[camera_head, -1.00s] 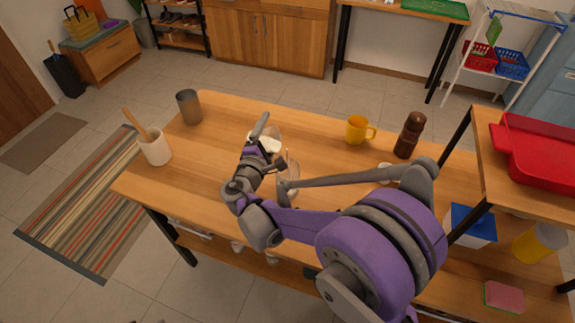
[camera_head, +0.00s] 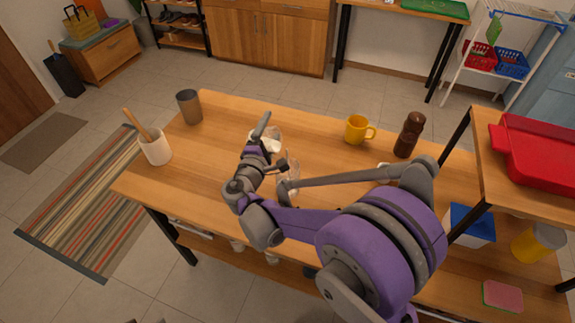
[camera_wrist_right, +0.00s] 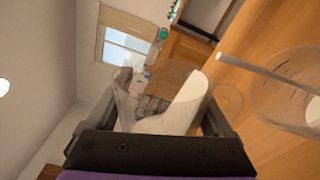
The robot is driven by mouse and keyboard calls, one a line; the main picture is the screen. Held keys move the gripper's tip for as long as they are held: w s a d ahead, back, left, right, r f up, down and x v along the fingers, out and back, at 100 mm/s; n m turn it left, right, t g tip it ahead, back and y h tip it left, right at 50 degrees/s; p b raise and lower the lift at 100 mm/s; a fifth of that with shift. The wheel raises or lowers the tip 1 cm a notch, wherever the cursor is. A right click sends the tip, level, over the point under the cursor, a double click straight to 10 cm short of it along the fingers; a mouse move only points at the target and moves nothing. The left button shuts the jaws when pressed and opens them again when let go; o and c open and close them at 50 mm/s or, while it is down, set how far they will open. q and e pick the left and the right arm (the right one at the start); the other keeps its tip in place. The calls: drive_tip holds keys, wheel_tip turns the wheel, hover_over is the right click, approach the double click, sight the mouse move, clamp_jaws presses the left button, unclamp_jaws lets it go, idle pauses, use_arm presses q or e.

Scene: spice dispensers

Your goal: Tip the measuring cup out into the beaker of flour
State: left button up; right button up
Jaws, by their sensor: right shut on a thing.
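The clear measuring cup (camera_wrist_right: 125,95) is between the fingers of my right gripper (camera_wrist_right: 160,115) in the wrist view. White powder (camera_wrist_right: 187,105) lies along its right wall, the side nearer the table in this rolled view. The beaker of flour (camera_wrist_right: 288,85) is clear and stands on the table to the right, apart from the cup, with white flour low inside. In the head view the white flour (camera_head: 268,142) shows beside my right gripper (camera_head: 262,145), which partly hides beaker and cup. My left gripper is not in view.
A yellow mug (camera_head: 357,130) and a brown mill (camera_head: 409,136) stand at the table's back right. A grey cup (camera_head: 189,107) and a white crock (camera_head: 156,148) with wooden utensils stand at left. A shelf with a red tray (camera_head: 540,150) is at right.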

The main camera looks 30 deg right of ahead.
drive_tip(key=shift+s+d+r+m+p, duration=0.3)
drive_tip(key=shift+s+d+m, duration=0.15)
drive_tip(key=shift+m, duration=0.35)
idle(0.9)
drive_tip(key=shift+s+d+f+m+b, duration=0.15)
drive_tip(key=shift+f+m, duration=0.1)
drive_tip(key=shift+m, duration=0.15)
drive_tip(key=shift+d+f+m+b, duration=0.15)
drive_tip(key=shift+f+m, duration=0.1)
drive_tip(key=shift+m, duration=0.15)
idle(0.8)
drive_tip(key=shift+s+r+m, duration=0.1)
drive_tip(key=shift+r+m, duration=0.05)
drive_tip(key=shift+m, duration=0.35)
idle(0.4)
